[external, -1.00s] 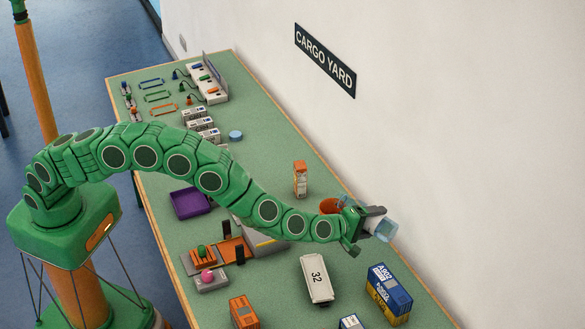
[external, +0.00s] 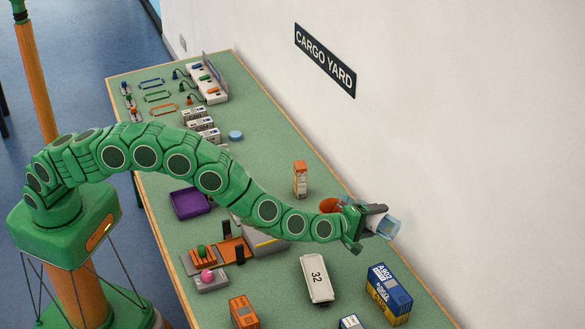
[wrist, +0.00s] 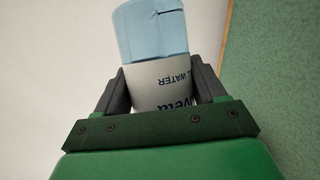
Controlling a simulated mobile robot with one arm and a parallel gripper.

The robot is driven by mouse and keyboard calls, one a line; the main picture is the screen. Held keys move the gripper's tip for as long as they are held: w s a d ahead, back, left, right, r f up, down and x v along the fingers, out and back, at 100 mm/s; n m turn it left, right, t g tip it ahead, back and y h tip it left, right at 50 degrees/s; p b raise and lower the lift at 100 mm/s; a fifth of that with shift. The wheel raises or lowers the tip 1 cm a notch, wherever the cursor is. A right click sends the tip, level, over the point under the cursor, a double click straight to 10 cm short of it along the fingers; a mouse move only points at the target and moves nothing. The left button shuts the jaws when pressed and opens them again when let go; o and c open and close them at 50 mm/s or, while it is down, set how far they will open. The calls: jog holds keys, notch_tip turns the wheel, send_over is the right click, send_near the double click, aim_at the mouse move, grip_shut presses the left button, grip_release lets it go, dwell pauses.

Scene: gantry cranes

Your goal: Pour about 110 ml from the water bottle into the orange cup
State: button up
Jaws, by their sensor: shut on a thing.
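My gripper (external: 372,218) is shut on the water bottle (external: 389,228), near the wall side of the table. In the external view the bottle lies strongly tilted, its clear blue end sticking out at the lower right and another clear part showing at the upper left. In the wrist view the bottle (wrist: 152,35) sits between both fingers (wrist: 160,88), its white label reading upside down. The orange cup (external: 328,204) is just left of my gripper, mostly hidden behind my arm. I cannot see its inside, the bottle's mouth over it, or any stream of water.
An orange-and-white carton (external: 300,179) stands behind the cup. A white block marked 32 (external: 317,279) and blue and yellow containers (external: 389,294) are in front. A purple tray (external: 190,203) lies left of my arm. The wall (external: 450,130) is close on the right.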

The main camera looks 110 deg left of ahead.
jog(key=shift+r+n+p, duration=0.4)
jog(key=shift+r+p, duration=0.2)
jog(key=shift+p, duration=0.25)
dwell(1.6)
jog(key=shift+w+d+f+m+g, duration=0.1)
jog(key=shift+f+m+g, duration=0.1)
jog(key=shift+f+m, duration=0.5)
jog(key=shift+w+d+f+m+g, duration=0.1)
jog(key=shift+f+m+g, duration=0.15)
jog(key=shift+f, duration=0.7)
jog(key=shift+w+f+m, duration=0.2)
jog(key=shift+m, duration=0.05)
jog(key=shift+d+f+g, duration=0.1)
jog(key=shift+f+g, duration=0.15)
jog(key=shift+f, duration=0.05)
jog(key=shift+w+f, duration=0.1)
jog(key=shift+f+m, duration=0.25)
jog(key=shift+m, duration=0.05)
jog(key=shift+w, duration=0.1)
